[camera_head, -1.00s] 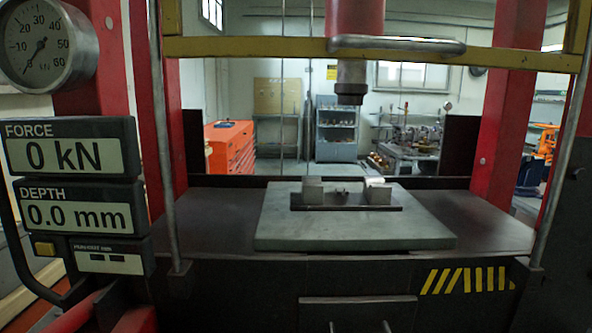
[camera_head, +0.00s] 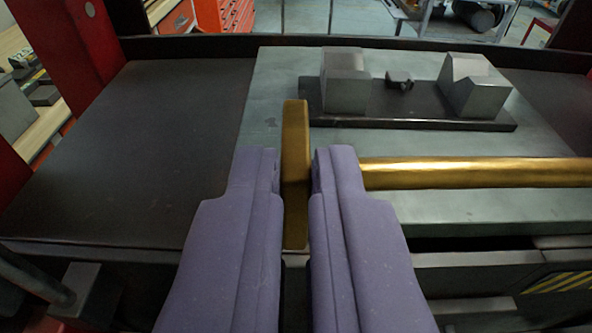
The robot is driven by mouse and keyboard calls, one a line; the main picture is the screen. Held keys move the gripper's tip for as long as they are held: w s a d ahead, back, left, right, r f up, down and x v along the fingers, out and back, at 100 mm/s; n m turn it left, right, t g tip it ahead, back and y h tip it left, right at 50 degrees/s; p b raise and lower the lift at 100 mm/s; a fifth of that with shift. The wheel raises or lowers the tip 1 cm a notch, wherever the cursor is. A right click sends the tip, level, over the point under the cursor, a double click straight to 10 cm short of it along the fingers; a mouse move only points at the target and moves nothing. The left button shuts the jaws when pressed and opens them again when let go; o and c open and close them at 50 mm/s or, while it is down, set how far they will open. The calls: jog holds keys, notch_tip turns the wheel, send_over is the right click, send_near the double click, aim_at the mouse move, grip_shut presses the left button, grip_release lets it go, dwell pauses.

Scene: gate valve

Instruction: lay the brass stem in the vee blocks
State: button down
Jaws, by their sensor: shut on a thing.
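My gripper (camera_head: 296,170) is shut on the brass stem (camera_head: 480,173), its purple fingers on either side of an upright, flat brass part at the stem's left end. The stem's round rod runs level to the right and out of the picture. Two grey steel vee blocks, the left one (camera_head: 345,82) and the right one (camera_head: 474,86), stand on a dark base strip (camera_head: 420,118) beyond the stem. The notch shows on the right block. The stem is nearer to me than the blocks and apart from them. Its far right end is out of view.
The strip sits on a grey-green plate (camera_head: 270,85) on the dark press table (camera_head: 150,140). A small dark piece (camera_head: 399,80) lies between the blocks. A red press column (camera_head: 75,40) stands at the left. The table left of the plate is clear.

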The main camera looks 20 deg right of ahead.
aim_at(297, 100)
jog(key=shift+r+p+x, duration=0.2)
jog(key=shift+p+x, duration=0.55)
jog(key=shift+p, duration=0.4)
jog(key=shift+r+p+x, duration=0.15)
jog(key=shift+p+x, duration=0.6)
jog(key=shift+p, duration=0.4)
jog(key=shift+r+p+x, duration=0.2)
jog(key=shift+p+x, duration=0.6)
jog(key=shift+p, duration=0.35)
jog(key=shift+x, duration=0.85)
jog(key=shift+r+p+x, duration=0.2)
jog(key=shift+p+x, duration=0.3)
jog(key=shift+x, duration=1)
jog(key=shift+r+p+x, duration=0.25)
jog(key=shift+p+x, duration=0.25)
jog(key=shift+x, duration=1.05)
jog(key=shift+r+p+x, duration=0.2)
jog(key=shift+p+x, duration=0.3)
jog(key=shift+x, duration=1)
jog(key=shift+w+f+b, duration=0.25)
jog(key=shift+f+b, duration=0.25)
jog(key=shift+b, duration=0.1)
jog(key=shift+s+f+b, duration=0.1)
jog(key=shift+f+b, duration=0.45)
jog(key=shift+b, duration=0.15)
jog(key=shift+s+f+b, duration=0.1)
jog(key=shift+f+b, duration=0.15)
jog(key=shift+b, duration=0.3)
